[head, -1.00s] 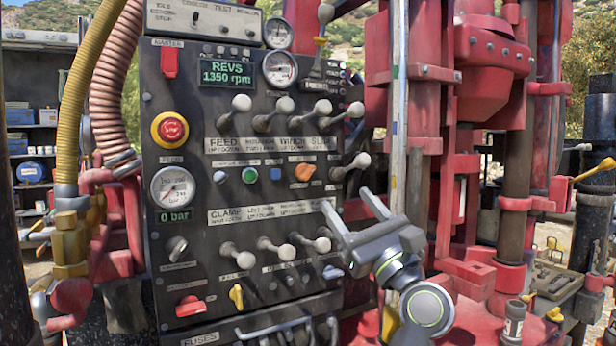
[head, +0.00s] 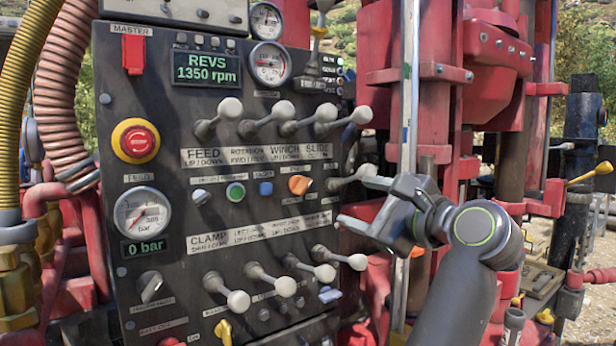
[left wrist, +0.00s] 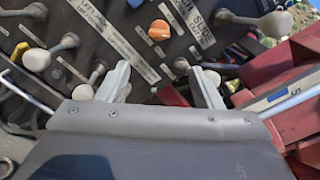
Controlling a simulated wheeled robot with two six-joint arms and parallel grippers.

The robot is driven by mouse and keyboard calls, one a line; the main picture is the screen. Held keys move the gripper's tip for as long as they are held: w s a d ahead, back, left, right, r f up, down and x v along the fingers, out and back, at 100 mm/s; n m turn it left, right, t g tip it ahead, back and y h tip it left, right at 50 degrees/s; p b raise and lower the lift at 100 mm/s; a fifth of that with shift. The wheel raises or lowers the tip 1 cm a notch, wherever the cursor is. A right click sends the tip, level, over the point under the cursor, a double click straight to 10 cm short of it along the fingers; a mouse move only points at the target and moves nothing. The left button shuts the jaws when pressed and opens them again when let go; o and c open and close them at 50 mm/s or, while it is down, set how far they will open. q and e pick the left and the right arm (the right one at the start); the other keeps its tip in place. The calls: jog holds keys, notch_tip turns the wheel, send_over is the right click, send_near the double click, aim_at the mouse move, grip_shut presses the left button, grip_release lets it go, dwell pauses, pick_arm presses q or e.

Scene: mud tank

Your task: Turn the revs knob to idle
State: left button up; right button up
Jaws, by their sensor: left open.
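The dark control panel (head: 110,220) carries a green REVS display (head: 207,68) reading 1350 rpm. An orange rotary knob (head: 300,185) sits right of the green button and also shows in the left wrist view (left wrist: 159,30). Other rotary knobs are a grey one (head: 150,287) at lower left and a yellow one (head: 223,331) at the bottom. I cannot read which is labelled revs. My left gripper (head: 355,202) is open and empty at the panel's right edge, right of and below the orange knob. In the left wrist view its fingers (left wrist: 159,68) are apart, pointing towards the panel. My right gripper is out of view.
White-knobbed levers stick out above (head: 282,110) and below (head: 285,286) the orange knob. One more lever (head: 366,171) stands close to my left fingers. A red emergency button (head: 136,141) is at left. Red machine columns (head: 435,110) rise behind the gripper.

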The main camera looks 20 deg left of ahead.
pick_arm(q)
jog(key=p, duration=0.3)
send_near(307, 188)
jog(key=p+x, duration=0.2)
jog(key=x, duration=0.6)
jog(key=shift+a+r+p, duration=0.1)
jog(key=shift+r+p, duration=0.05)
jog(key=shift+p, duration=0.15)
jog(key=shift+x, duration=0.75)
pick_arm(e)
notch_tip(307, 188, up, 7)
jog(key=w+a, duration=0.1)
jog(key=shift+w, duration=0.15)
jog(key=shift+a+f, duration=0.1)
pick_arm(q)
jog(key=c, duration=1)
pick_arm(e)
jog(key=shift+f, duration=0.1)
